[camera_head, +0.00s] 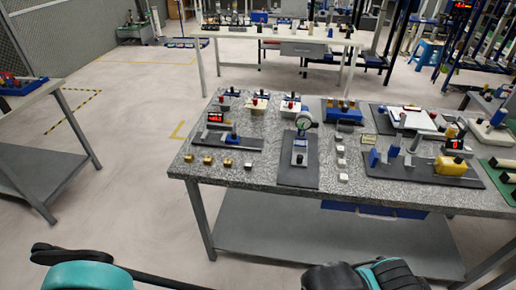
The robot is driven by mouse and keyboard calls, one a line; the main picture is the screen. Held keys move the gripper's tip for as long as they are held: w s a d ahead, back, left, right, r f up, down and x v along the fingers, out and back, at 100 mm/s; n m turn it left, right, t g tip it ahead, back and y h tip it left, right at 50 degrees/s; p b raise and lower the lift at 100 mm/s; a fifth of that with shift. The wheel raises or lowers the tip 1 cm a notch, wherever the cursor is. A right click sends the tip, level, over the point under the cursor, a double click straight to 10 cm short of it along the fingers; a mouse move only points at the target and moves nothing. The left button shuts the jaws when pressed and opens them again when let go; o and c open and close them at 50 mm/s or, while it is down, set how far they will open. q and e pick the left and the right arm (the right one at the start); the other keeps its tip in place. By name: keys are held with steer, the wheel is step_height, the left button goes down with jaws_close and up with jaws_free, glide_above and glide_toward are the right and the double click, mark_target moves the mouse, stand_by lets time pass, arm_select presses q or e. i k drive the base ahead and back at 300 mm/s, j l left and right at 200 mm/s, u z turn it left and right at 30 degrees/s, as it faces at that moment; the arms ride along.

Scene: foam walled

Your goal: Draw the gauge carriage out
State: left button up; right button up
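Another fixture (232,138), with a small red digital display, lies on a dark plate to the left. A third fixture with a red display (455,144) and a yellow block (450,166) is at the right. I cannot tell which of these holds the gauge carriage. Teal and black parts of my arms show at the bottom edge; neither gripper shows.
Several small brass blocks (208,160) line the front left of the bench, and pale blocks (341,163) stand right of the dial gauge. A white tray (409,118) is behind the right fixture. Another table (28,98) is at the left, with open floor between.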

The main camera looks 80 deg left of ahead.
mark_target(299, 157)
steer(key=j+u, duration=0.1)
steer(key=u, duration=2.15)
steer(key=i+l+u, duration=0.15)
